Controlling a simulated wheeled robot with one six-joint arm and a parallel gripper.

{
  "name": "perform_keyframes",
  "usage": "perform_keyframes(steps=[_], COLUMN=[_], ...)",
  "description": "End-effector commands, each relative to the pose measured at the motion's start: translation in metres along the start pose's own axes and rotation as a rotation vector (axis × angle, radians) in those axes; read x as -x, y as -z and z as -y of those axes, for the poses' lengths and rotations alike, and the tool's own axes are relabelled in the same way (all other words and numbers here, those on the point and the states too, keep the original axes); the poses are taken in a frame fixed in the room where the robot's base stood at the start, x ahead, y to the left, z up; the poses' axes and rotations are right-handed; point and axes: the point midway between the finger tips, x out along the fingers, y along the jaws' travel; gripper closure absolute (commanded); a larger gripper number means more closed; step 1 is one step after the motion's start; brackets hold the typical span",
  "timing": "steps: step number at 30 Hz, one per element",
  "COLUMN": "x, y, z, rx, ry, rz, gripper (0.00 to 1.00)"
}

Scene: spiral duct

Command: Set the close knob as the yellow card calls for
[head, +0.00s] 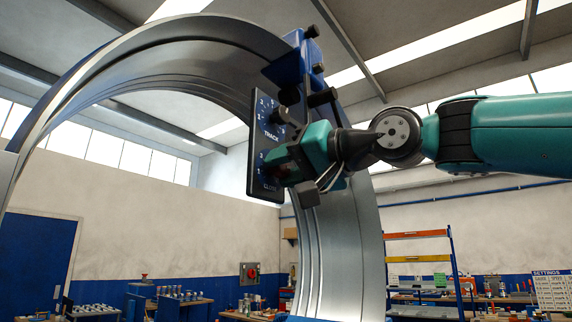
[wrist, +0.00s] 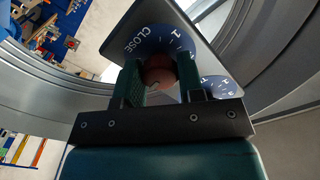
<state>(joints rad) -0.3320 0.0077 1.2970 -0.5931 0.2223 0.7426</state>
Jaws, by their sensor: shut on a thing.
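A dark control panel (head: 256,136) hangs on the big metal duct ring, with a dial marked TRACK above and a dial marked CLOSE below. In the wrist view the close knob (wrist: 158,72) is reddish brown, in the middle of its blue dial (wrist: 150,41). My gripper (wrist: 160,82) has one finger on each side of the knob and is shut on it. The knob's pointer is too unclear to read. In the head view my gripper (head: 283,162) covers most of the close dial. I cannot make out a yellow card.
The duct ring (head: 333,250) arches around the panel. The black track knob (head: 281,115) sits just above my gripper. A SETTINGS board (head: 552,290) stands far right, too small to read. Workbenches and a shelf rack (head: 418,259) are behind.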

Motion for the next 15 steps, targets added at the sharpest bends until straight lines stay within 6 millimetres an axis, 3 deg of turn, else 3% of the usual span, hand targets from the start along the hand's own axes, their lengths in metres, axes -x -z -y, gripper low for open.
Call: perform_keyframes(steps=[15], x=[0.0], y=[-0.0006], z=[-0.0005], rx=[-0.034], ry=[-0.001], rz=[0.001], gripper=[0.88])
